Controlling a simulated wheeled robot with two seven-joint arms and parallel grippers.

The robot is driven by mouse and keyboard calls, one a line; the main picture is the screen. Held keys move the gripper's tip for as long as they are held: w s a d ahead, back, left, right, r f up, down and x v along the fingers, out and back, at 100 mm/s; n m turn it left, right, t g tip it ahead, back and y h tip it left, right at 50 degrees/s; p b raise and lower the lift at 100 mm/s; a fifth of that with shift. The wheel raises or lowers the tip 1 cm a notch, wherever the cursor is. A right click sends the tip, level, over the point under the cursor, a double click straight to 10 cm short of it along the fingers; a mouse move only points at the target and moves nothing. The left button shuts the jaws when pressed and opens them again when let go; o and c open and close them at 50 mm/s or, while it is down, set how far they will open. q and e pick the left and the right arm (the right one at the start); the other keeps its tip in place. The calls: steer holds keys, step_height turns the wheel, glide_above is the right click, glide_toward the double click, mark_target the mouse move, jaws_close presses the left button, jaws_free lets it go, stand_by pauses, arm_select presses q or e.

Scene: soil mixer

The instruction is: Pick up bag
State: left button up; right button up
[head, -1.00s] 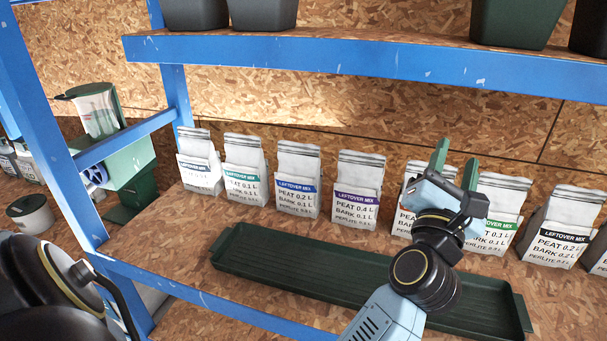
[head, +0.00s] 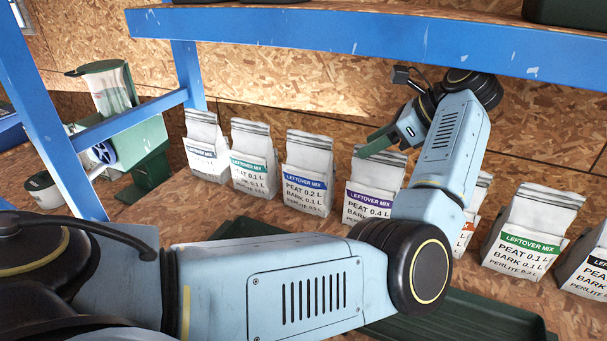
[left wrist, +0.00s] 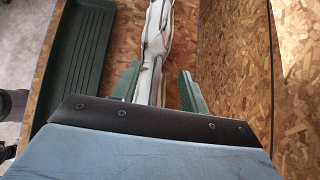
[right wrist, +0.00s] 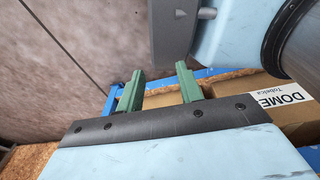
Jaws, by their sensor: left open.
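Several white bags with labels reading LEFTOVER MIX stand upright in a row on the shelf board. The purple-label bag (head: 373,192) has my left gripper (head: 376,143) at its top, with the green fingers pointing down and left. In the left wrist view the open fingers (left wrist: 158,90) have a white bag top (left wrist: 155,60) between them, with gaps at both sides. The blue-label bag (head: 307,175) stands to its left. An orange-label bag (head: 468,235) is mostly hidden behind my left arm. My right gripper (right wrist: 158,92) is open and empty, away from the bags.
A green tray (head: 480,318) lies in front of the bags, partly hidden by my arm. A blue shelf beam (head: 330,28) runs above the bags. A green machine (head: 135,145) stands at left. Cardboard boxes (right wrist: 255,120) show in the right wrist view.

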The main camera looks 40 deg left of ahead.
mark_target(330, 137)
arm_select(q)
steer(key=a+b, duration=0.1)
steer(key=b, duration=0.1)
steer(key=s+a+b, duration=0.1)
steer(key=b, duration=0.1)
steer(key=shift+f, duration=0.3)
steer(key=a, duration=0.1)
steer(key=s+a, duration=0.1)
steer(key=a, duration=0.3)
steer(key=shift+s+a+r, duration=0.25)
steer(key=shift+s, duration=0.1)
steer(key=shift+s+a, duration=0.2)
steer(key=shift+a, duration=0.4)
steer(key=a, duration=0.1)
steer(key=s+a+f, duration=0.1)
steer(key=a, duration=0.2)
steer(key=shift+s+f, duration=0.15)
steer(key=shift+f, duration=0.2)
steer(key=shift+a+f, duration=0.2)
steer(key=shift+f, duration=0.05)
jaws_close()
arm_select(e)
steer(key=shift+g+h, duration=0.3)
steer(key=d+f, duration=0.2)
steer(key=s+d+f, duration=0.1)
steer(key=d+f, duration=0.1)
